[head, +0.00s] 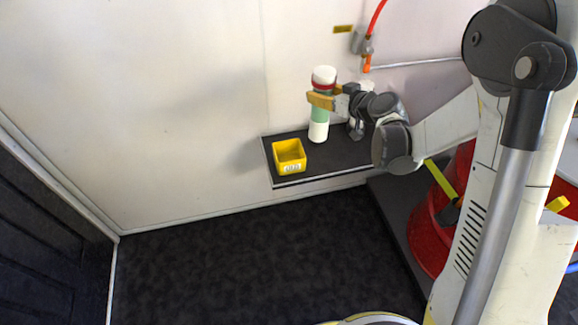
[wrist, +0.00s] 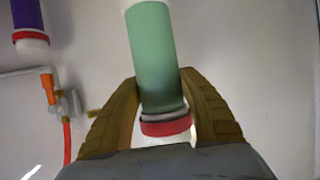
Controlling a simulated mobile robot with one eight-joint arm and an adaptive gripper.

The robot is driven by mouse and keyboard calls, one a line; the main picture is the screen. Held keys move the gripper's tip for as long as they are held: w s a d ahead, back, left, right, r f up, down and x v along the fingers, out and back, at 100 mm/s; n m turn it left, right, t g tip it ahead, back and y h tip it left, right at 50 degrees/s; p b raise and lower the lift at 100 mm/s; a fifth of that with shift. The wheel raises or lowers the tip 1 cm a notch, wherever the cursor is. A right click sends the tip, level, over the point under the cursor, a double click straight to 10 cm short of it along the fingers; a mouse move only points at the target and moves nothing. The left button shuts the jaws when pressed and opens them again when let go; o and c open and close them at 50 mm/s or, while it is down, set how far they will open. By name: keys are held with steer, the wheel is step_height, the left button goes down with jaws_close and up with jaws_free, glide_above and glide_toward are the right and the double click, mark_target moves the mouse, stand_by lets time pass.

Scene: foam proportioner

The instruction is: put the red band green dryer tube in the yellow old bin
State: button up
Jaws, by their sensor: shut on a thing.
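The red band green dryer tube (head: 319,116) is upright in the head view, with white ends and a red band near its top. My gripper (head: 322,97) is shut on it just below the band. In the wrist view the green tube (wrist: 152,55) lies between both fingers (wrist: 158,82), its red band near the palm. The yellow bin (head: 289,165), with a small label on its front, sits on the dark shelf, below and left of the tube. I cannot tell whether the tube's lower end touches the shelf. The bin is out of the wrist view.
A purple tube with a red band (wrist: 28,22) shows at the wrist view's upper left. A red hose with an orange fitting (head: 367,64) is on the wall behind. The dark shelf (head: 345,163) has bare room right of the bin. A red drum (head: 430,235) stands at right.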

steer(key=w+a+f+n+g+y+b, duration=0.15)
steer(key=w+a+f, duration=0.35)
steer(key=a+f, duration=0.5)
step_height(320, 180, down, 10)
steer(key=b, duration=0.5)
steer(key=shift+s+d+n+y, duration=0.1)
steer(key=shift+n+y, duration=0.15)
steer(key=shift+f, duration=0.1)
steer(key=o, duration=1.4)
